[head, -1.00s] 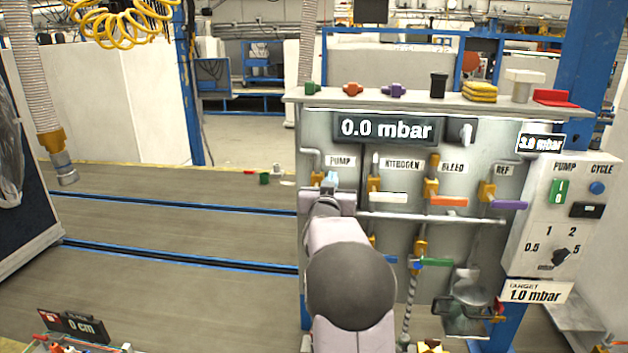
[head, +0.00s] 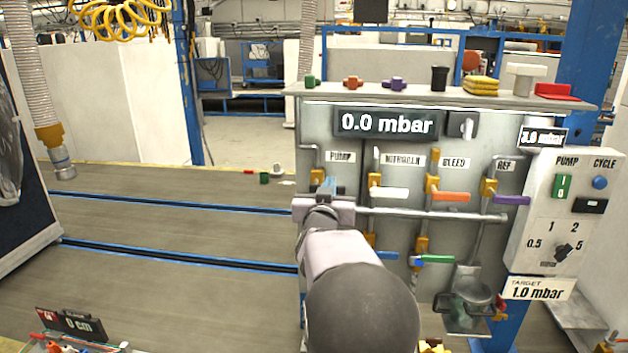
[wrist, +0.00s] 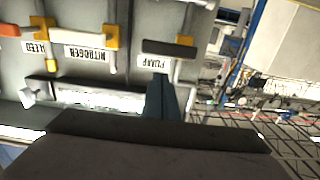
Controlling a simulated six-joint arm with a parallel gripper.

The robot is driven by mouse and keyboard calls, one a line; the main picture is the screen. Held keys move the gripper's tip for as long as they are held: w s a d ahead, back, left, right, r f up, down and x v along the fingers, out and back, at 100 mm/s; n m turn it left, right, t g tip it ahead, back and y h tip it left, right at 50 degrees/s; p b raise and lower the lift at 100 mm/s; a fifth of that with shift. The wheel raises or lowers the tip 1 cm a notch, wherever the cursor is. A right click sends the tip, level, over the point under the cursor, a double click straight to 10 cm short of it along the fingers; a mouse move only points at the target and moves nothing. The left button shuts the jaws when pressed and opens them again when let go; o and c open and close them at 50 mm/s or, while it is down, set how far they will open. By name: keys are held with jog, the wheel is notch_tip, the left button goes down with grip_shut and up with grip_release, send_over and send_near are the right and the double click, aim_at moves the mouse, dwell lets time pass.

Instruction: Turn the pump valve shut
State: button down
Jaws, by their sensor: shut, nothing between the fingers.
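The pump valve is a yellow body (wrist: 186,40) with a dark lever handle (wrist: 168,48), seen upside down in the wrist view. The handle lies level, across its vertical pipe, beside the PUMP label (wrist: 154,62).
The white nitrogen lever (head: 393,193), orange bleed lever (head: 450,196) and purple ref lever (head: 510,200) sit to the right. A grey horizontal pipe (head: 430,214) runs below them. The display (head: 388,124) reads 0.0 mbar.

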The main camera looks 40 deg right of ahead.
jog(key=v, duration=0.3)
jog(key=shift+s+a, duration=0.2)
dwell(0.5)
jog(key=s+a+f+g+y, duration=0.2)
jog(key=a+f+y, duration=0.15)
jog(key=f, duration=0.45)
jog(key=s+a+f+n+g+y, duration=0.1)
jog(key=s+a+f+g+y, duration=0.15)
jog(key=a+f, duration=0.4)
jog(key=s+a+f+g+y, duration=0.1)
jog(key=a+f+y, duration=0.25)
jog(key=f, duration=0.55)
jog(key=s+a+f+n+g+y, duration=0.25)
jog(key=s+a+f+g, duration=0.2)
jog(key=s+a, duration=0.4)
jog(key=s+a+f+n+g+y, duration=0.1)
jog(key=s+a+f+n+g, duration=0.35)
jog(key=s, duration=0.65)
jog(key=a+n+t, duration=0.1)
jog(key=a, duration=0.6)
jog(key=shift+w+r+t, duration=0.3)
jog(key=shift+r+t, duration=0.05)
jog(key=shift+r, duration=0.05)
